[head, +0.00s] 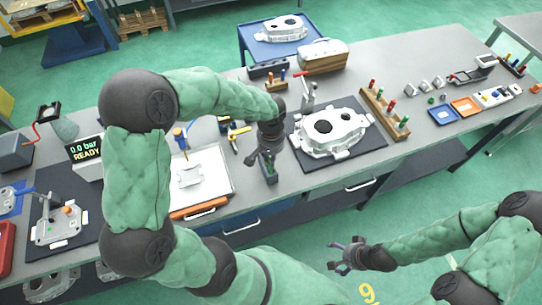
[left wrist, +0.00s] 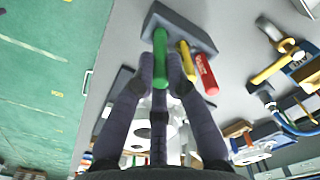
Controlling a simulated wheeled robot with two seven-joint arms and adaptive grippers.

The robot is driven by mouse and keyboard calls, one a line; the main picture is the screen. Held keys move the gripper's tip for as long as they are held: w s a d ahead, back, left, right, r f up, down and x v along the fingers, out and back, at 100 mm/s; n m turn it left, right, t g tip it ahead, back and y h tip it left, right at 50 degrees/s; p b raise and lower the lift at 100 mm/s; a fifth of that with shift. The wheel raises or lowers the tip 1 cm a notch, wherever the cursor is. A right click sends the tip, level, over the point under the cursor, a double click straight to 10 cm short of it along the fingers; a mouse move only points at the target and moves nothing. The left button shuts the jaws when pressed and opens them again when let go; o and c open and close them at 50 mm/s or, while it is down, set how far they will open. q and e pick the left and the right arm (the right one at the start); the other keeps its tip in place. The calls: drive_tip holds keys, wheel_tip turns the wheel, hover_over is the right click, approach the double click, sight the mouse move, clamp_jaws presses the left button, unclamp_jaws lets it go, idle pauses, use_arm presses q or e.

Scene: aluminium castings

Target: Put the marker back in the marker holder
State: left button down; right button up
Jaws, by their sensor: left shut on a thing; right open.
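In the left wrist view, my left gripper (left wrist: 161,68) is shut on a green marker (left wrist: 160,56). The marker's far end overlaps the grey marker holder (left wrist: 166,16); I cannot tell how deep it sits. A yellow marker (left wrist: 186,58) and a red marker (left wrist: 205,76) stand in the same holder, to the right of the green one. In the head view, my left gripper (head: 262,157) is over the small dark holder (head: 270,175) near the table's front edge, hiding much of it. My right gripper (head: 347,254) is open and empty, in front of the table.
A casting (head: 333,130) lies on a dark mat right of the holder. A white panel (head: 215,165) with an orange-edged front is to its left. A wooden rack (head: 385,115) with coloured pegs stands further right. A display (head: 87,150) reads 0.0 bar READY.

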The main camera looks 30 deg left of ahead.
use_arm(q)
drive_tip(key=shift+f+b, duration=0.8)
drive_tip(key=shift+f, duration=0.25)
drive_tip(key=c, duration=1.2)
unclamp_jaws()
wheel_tip(320, 180, up, 12)
drive_tip(key=shift+r, duration=0.1)
